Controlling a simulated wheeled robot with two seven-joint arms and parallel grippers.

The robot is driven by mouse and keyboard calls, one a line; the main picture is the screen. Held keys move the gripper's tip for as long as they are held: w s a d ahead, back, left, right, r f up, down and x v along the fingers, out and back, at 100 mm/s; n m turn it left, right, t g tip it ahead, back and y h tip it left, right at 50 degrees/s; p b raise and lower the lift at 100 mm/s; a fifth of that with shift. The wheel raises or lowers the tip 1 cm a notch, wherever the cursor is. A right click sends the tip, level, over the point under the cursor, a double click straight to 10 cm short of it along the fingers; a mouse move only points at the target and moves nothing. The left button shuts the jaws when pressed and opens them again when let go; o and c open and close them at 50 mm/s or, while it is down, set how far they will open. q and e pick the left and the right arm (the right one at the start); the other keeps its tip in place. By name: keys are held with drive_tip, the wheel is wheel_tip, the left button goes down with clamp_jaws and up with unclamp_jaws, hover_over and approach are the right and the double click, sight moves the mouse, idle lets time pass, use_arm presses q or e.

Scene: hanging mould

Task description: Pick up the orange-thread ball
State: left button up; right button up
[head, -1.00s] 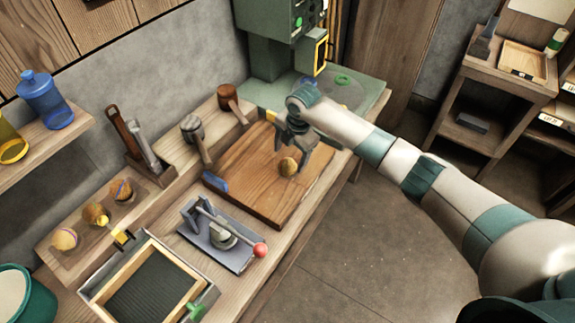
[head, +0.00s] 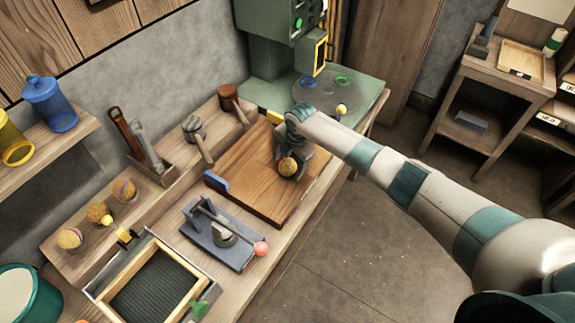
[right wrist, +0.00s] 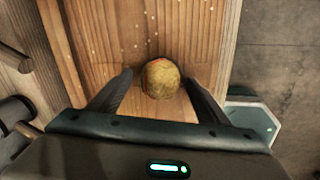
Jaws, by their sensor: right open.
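A tan ball (head: 287,166) with a trace of orange on it rests on the wooden board on the bench. It also shows in the right wrist view (right wrist: 160,79), with an orange line along its upper left edge. My right gripper (head: 290,171) is open and low over the board. In the right wrist view its two fingers (right wrist: 158,82) stand to the left and right of the ball, with a gap on each side. My left gripper is not in view.
The wooden board (head: 250,189) is otherwise clear. Three similar balls sit in a rack (head: 88,258) at left. A lever press (head: 222,236) stands in front of the board, mallets (head: 197,138) behind it, and a green machine (head: 345,98) beyond.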

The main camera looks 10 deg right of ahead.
sight(289, 160)
drive_tip(key=shift+f, duration=0.1)
idle(0.4)
drive_tip(key=c, duration=1.2)
drive_tip(key=shift+w+r+b, duration=0.1)
drive_tip(key=shift+r+b, duration=0.2)
drive_tip(key=shift+r, duration=0.25)
drive_tip(key=r, duration=0.1)
drive_tip(key=d+r+b, duration=0.1)
drive_tip(key=r, duration=0.1)
drive_tip(key=shift+r+b, duration=0.1)
drive_tip(key=shift+b, duration=0.2)
drive_tip(key=shift+w+d+r+b, duration=0.4)
drive_tip(key=shift+d+r+b, duration=0.25)
drive_tip(key=shift+d+r, duration=0.8)
drive_tip(key=shift+w+d+r+b, duration=0.35)
drive_tip(key=shift+d+r+b, duration=0.35)
drive_tip(key=shift+d, duration=1.35)
drive_tip(key=shift+w+d+r+b, duration=0.5)
drive_tip(key=shift+d+r, duration=0.75)
drive_tip(key=shift+d, duration=0.5)
drive_tip(key=shift+s+a, duration=0.1)
drive_tip(key=shift+s, duration=0.15)
